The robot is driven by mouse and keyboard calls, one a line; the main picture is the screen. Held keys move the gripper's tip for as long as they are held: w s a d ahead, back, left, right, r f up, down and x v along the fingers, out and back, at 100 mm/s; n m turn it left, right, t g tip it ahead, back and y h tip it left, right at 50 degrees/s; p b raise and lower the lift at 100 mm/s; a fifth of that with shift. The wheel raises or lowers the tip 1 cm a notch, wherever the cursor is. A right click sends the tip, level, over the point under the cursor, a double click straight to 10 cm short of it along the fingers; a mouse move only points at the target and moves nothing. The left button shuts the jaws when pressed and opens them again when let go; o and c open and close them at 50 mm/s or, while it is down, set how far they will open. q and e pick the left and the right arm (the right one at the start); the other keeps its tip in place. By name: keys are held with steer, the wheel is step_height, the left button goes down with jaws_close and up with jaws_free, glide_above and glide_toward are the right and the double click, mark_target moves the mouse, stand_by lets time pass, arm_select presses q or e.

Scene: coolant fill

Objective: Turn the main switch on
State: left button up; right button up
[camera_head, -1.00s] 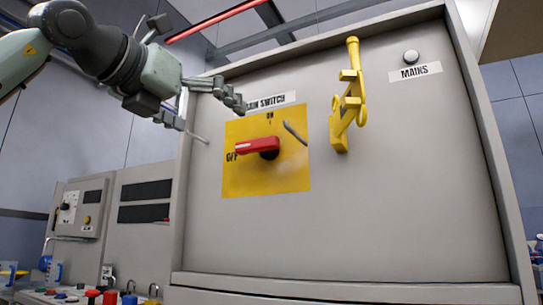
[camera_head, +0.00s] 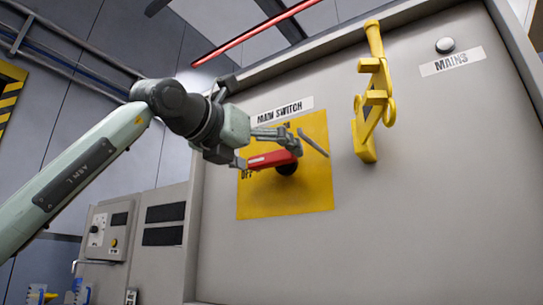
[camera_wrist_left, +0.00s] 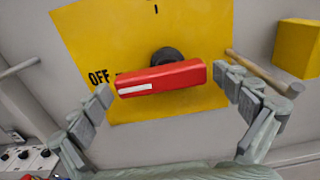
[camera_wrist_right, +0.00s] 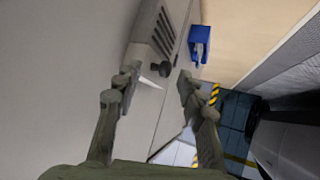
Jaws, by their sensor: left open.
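The main switch is a red handle (camera_head: 272,160) on a black hub, mounted on a yellow plate (camera_head: 290,200) on the grey cabinet. The handle points left, toward the OFF label. My left gripper (camera_head: 268,148) is open at the handle, with a finger on each side of it in the head view. In the left wrist view the red handle (camera_wrist_left: 162,78) lies between the two spread fingertips (camera_wrist_left: 166,92), with gaps visible. Whether a finger touches it cannot be told. My right gripper (camera_wrist_right: 158,84) shows only in its own wrist view, its fingers apart and nothing between them.
A yellow bracket-like lever (camera_head: 371,95) stands out from the cabinet right of the switch. A round white lamp (camera_head: 445,45) sits above the MAINS label (camera_head: 452,61). A smaller control panel (camera_head: 108,228) stands at the lower left. A blue object (camera_wrist_right: 199,46) shows in the right wrist view.

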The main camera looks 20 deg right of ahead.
arm_select(q)
steer(key=shift+w+d, duration=0.4)
steer(key=shift+d, duration=0.1)
arm_select(e)
steer(key=shift+s+d+f+g, duration=0.3)
steer(key=shift+s+d+f, duration=0.05)
steer(key=shift+d+f, duration=0.15)
arm_select(q)
steer(key=c, duration=1)
steer(key=shift+o, duration=0.2)
